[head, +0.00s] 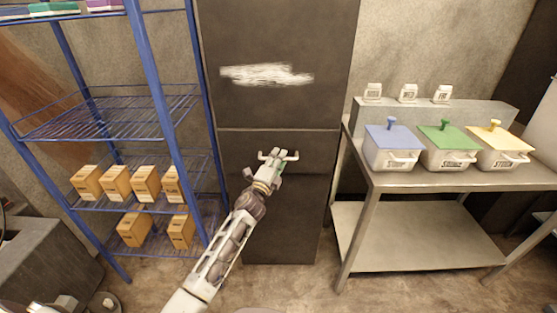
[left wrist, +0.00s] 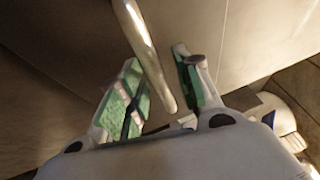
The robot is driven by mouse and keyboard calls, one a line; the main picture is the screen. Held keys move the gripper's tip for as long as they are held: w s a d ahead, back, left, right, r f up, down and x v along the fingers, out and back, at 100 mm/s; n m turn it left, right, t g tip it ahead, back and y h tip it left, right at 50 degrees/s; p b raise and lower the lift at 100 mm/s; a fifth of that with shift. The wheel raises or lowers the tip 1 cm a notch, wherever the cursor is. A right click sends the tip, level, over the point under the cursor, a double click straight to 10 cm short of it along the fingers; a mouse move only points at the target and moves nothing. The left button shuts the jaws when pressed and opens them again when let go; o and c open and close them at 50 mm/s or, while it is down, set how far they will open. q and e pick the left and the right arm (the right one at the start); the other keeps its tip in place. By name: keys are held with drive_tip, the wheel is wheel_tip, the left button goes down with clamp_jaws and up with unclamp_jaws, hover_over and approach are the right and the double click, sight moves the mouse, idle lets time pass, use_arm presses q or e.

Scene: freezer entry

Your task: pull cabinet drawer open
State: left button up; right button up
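The dark grey cabinet (head: 280,105) stands against the wall in the middle of the head view. Its drawer (head: 310,148) looks closed, with a pale bar handle (head: 292,155) on its front. My left gripper (head: 274,166) is at this handle and hides part of it. In the left wrist view the metal handle (left wrist: 143,42) runs down between the two green-padded fingers of my left gripper (left wrist: 157,62). The fingers are apart, with a visible gap to the handle on both sides. My right gripper is out of view.
A blue wire shelf (head: 115,128) with several tan boxes (head: 117,184) stands left of the cabinet. A metal table (head: 425,180) stands close on the right, bearing bins with blue (head: 392,137), green and yellow lids. Floor in front of the cabinet is partly visible.

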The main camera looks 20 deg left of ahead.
use_arm(q)
drive_tip(key=shift+w, duration=0.1)
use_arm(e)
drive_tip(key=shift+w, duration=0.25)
